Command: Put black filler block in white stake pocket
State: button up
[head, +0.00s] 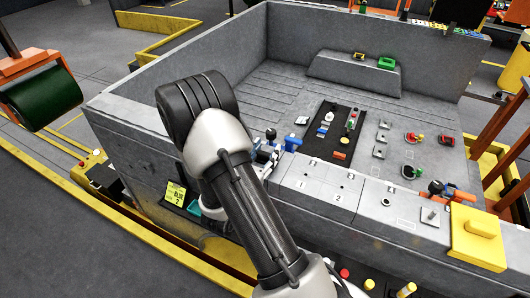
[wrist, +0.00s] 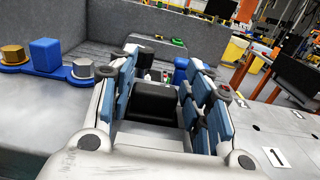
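My gripper shows large in the wrist view (wrist: 160,90), its blue-padded fingers apart. A black block (wrist: 154,103), which looks like the filler block, is between the fingers. It comes close to the pads on both sides, and I cannot tell whether they press on it. In the head view my gripper (head: 268,152) is small and partly hidden by my arm, over the near rail of the grey bed, and the block cannot be made out. I cannot single out the white stake pocket with certainty; a small white part (head: 303,120) lies on the bed floor beside the dark mat.
A blue plate with a blue block (wrist: 45,54) and two nuts is left of my gripper. A blue cylinder (head: 292,142) stands close to its right. The dark mat (head: 322,148) carries several small parts. Numbered plates (head: 320,185) and a yellow block (head: 478,238) sit along the rail.

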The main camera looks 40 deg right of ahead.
jog(key=o, duration=0.4)
jog(key=shift+s+f, duration=0.1)
jog(key=shift+f, duration=0.2)
jog(key=shift+a+f, duration=0.1)
jog(key=shift+s+a, duration=0.1)
jog(key=shift+a, duration=0.05)
jog(key=v, duration=1.1)
jog(key=shift+a+r, duration=0.2)
jog(key=shift+r, duration=0.1)
jog(key=shift+r, duration=0.1)
